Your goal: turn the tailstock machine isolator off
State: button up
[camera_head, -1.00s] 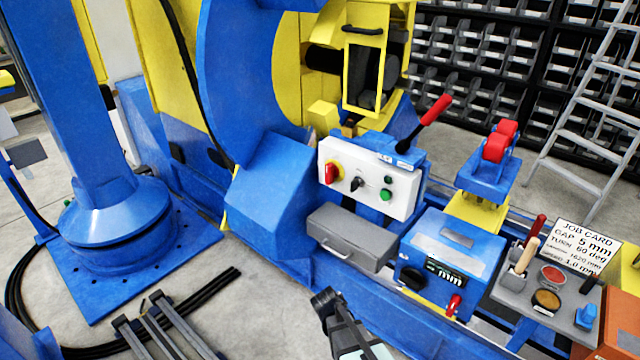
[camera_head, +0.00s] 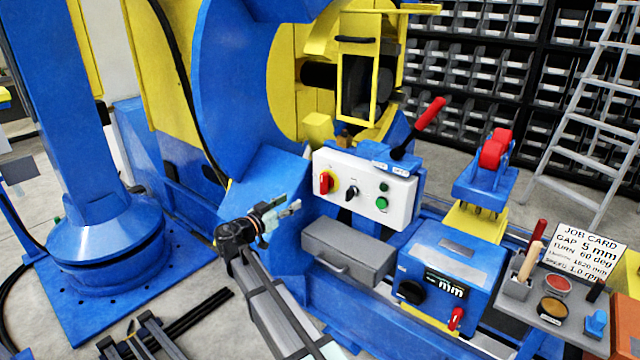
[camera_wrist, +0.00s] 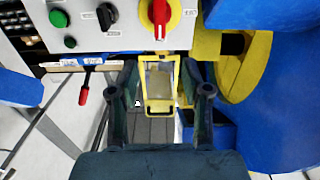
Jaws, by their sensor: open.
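The isolator (camera_head: 326,182) is a red rotary handle on a yellow plate, at the left end of a white control panel (camera_head: 400,192). In the wrist view the isolator (camera_wrist: 159,14) is at the top, just right of centre, with its red grip upright in the picture. My gripper (camera_head: 288,210) is open and empty, left of and below the panel in the head view, apart from the isolator. In the wrist view my gripper (camera_wrist: 160,64) has its fingers spread on either side below the isolator.
The panel also carries a black selector (camera_head: 351,191) and a green button (camera_head: 381,203). A red-handled lever (camera_head: 430,114) rises behind it. A grey drawer box (camera_head: 347,250) juts out below. A blue box (camera_head: 450,265) with another small red handle (camera_head: 456,318) stands right.

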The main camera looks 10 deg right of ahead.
aim_at(322, 183)
jog(key=x, duration=1.7)
jog(key=shift+w+d+f, duration=0.1)
jog(key=shift+w+d, duration=0.05)
grip_shut()
